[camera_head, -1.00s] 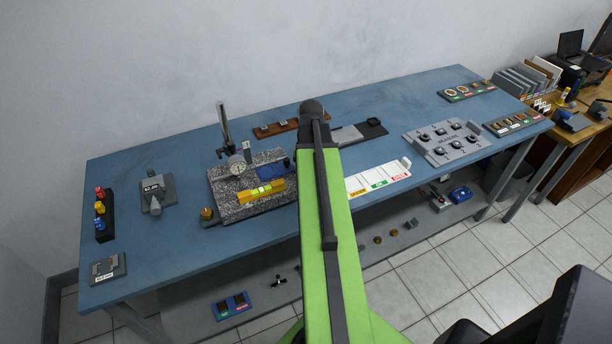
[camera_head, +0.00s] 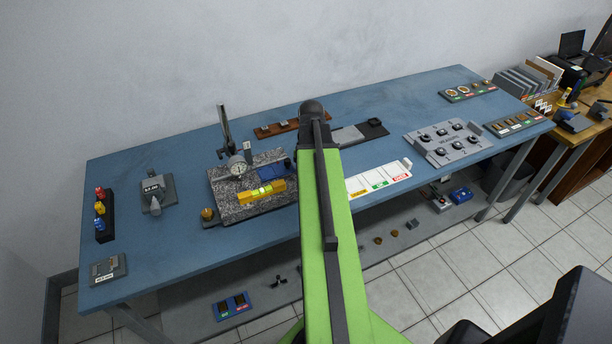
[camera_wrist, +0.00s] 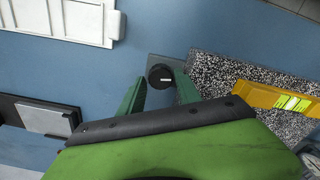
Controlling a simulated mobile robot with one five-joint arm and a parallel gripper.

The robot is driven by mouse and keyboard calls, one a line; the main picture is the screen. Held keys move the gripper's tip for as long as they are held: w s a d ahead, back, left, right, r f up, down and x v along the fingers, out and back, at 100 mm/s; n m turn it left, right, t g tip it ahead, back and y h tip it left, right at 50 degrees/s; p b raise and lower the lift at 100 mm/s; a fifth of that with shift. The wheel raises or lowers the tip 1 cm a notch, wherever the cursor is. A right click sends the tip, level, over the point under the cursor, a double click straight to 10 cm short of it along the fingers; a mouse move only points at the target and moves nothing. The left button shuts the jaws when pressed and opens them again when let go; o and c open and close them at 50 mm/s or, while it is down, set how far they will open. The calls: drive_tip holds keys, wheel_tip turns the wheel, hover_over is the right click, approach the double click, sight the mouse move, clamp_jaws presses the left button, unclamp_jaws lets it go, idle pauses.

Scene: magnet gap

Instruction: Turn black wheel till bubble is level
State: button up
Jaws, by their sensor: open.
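The black wheel (camera_wrist: 161,76) is a small round knob with a white mark, on a grey mount beside the speckled granite plate (camera_wrist: 225,68). In the wrist view my gripper (camera_wrist: 160,86) is open, with one green finger on each side of the wheel; I cannot tell whether they touch it. The yellow spirit level (camera_wrist: 257,96) lies on the plate, its green-yellow vial (camera_wrist: 293,102) facing up. The bubble's exact place is too small to tell. In the head view the level (camera_head: 246,198) lies on the plate (camera_head: 225,188); my arm hides the wheel and gripper.
A dial gauge (camera_head: 238,166) on a post stands at the plate's back left. A brass knob (camera_head: 207,214) is at its left corner. A white labelled tray (camera_head: 385,180) lies right of my arm.

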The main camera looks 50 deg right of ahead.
drive_tip(key=shift+a, duration=0.15)
drive_tip(key=shift+s+r, duration=0.1)
wheel_tip(320, 180, up, 17)
drive_tip(key=p, duration=1.7)
drive_tip(key=shift+r, duration=0.15)
drive_tip(key=w+a, duration=0.5)
drive_tip(key=a, duration=0.4)
drive_tip(key=w+a, duration=0.5)
drive_tip(key=a, duration=0.5)
drive_tip(key=w+a, duration=0.2)
drive_tip(key=a, duration=2)
wheel_tip(320, 180, down, 9)
drive_tip(key=s+b, duration=0.2)
drive_tip(key=b, duration=0.6)
drive_tip(key=shift+d+m, duration=0.2)
drive_tip(key=shift+m, duration=0.1)
